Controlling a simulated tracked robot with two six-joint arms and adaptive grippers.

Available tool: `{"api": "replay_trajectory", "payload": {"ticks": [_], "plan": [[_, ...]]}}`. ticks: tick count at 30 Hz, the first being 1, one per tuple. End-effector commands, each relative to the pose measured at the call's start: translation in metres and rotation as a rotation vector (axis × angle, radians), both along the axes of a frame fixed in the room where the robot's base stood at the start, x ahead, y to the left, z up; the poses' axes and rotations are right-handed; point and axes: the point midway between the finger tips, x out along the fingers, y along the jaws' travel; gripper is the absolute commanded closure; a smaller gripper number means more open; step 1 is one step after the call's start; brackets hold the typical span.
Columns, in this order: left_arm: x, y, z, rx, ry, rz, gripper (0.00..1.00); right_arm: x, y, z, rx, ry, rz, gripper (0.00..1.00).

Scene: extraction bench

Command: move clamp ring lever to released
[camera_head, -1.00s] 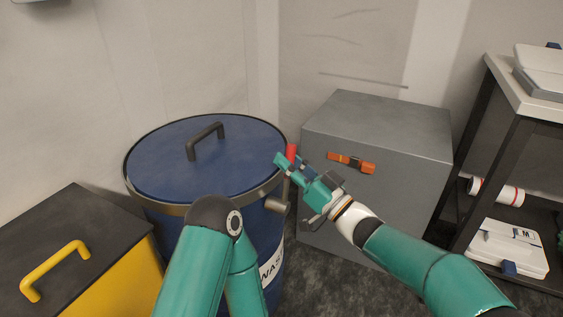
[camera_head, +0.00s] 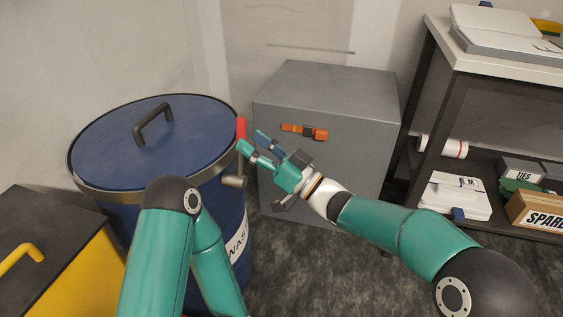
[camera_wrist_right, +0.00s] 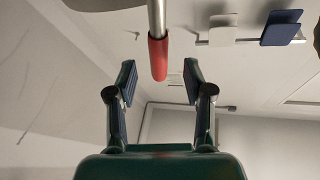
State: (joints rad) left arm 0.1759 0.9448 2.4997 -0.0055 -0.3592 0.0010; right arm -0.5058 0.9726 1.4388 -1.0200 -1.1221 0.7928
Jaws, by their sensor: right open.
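The clamp ring lever has a red grip (camera_head: 241,128) that stands upright at the right edge of the blue drum (camera_head: 225,205). The clamp ring (camera_head: 110,195) is a grey band around the lid (camera_head: 105,140). My right gripper (camera_head: 251,142) is open, just below and right of the red grip. In the right wrist view the red grip (camera_wrist_right: 158,57) on its metal rod points into the gap between the open fingers (camera_wrist_right: 158,78), touching neither. My left arm covers part of the drum front; its gripper is out of view.
A grey cabinet (camera_head: 330,100) with an orange handle (camera_head: 304,131) stands behind my right gripper. A yellow and black bin (camera_head: 60,235) is at the left. A shelf unit (camera_head: 500,68) with a box marked SPARE (camera_head: 540,212) is at the right. Dark floor lies between.

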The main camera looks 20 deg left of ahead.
Motion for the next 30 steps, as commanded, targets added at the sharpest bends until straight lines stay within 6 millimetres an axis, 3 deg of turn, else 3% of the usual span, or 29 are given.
{"api": "replay_trajectory", "payload": {"ticks": [6,12,30], "plan": [[0.0,0.0,0.0,0.0,0.0,0.0,0.6,-0.007,-0.044,-0.015,0.001,0.003,-0.005,0.48],[0.0,0.0,0.0,0.0,0.0,0.0,0.6,-0.013,-0.07,-0.025,0.001,0.001,-0.003,0.48],[0.0,0.0,-0.001,0.0,0.0,0.0,0.6,-0.015,-0.079,-0.028,0.002,0.0,-0.004,0.48]]}}
